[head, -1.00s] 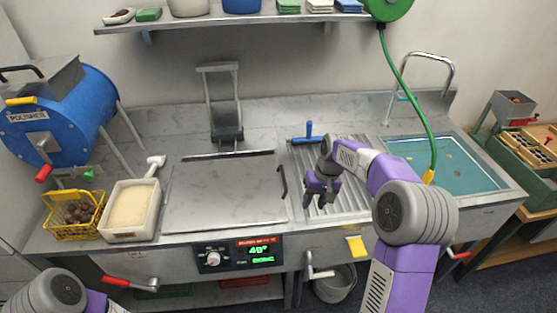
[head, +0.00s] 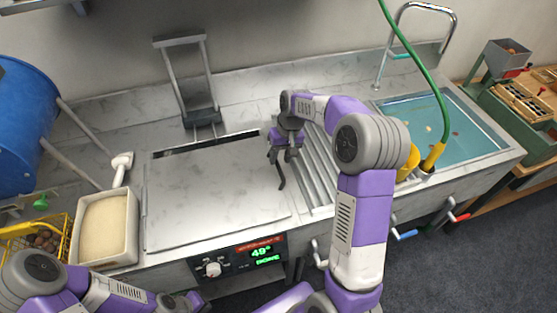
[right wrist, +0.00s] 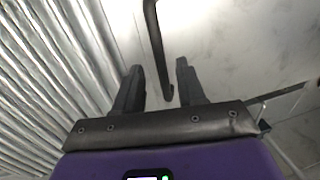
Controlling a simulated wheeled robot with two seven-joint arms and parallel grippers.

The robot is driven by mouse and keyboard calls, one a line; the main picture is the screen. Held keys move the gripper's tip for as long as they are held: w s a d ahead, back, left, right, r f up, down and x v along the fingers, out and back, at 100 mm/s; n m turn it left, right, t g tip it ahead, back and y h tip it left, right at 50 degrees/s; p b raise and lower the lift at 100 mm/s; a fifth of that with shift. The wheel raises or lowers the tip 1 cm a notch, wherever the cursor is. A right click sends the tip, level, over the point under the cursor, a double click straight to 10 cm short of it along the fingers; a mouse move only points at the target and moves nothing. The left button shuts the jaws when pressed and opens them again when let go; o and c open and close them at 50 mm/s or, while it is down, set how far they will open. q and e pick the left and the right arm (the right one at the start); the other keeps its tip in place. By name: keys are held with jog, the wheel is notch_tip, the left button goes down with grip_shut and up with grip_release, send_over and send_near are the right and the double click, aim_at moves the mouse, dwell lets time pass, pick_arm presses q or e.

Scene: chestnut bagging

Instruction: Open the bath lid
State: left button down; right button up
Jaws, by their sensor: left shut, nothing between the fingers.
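The bath lid (head: 205,195) is a flat grey steel panel lying closed in the counter. Its dark bar handle (head: 281,178) stands at its right edge. My right gripper (head: 285,152) is over that edge at the handle. In the right wrist view, my right gripper (right wrist: 160,82) is open, and the handle (right wrist: 155,45) reaches down between its two fingers without being clamped. My left gripper (head: 185,302) is low at the front of the counter, partly cut off by the bottom edge, shut and empty.
A ribbed drainboard (head: 322,165) and a water basin (head: 440,130) lie right of the lid. A white tub (head: 105,228) and a yellow basket (head: 62,222) stand left. A metal frame (head: 187,85) stands behind it. A control panel (head: 240,262) reads 49°.

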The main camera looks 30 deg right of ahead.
jog(key=shift+w+a+f, duration=0.1)
jog(key=shift+a+f, duration=0.05)
jog(key=shift+f, duration=0.85)
jog(key=shift+c, duration=0.5)
grip_shut()
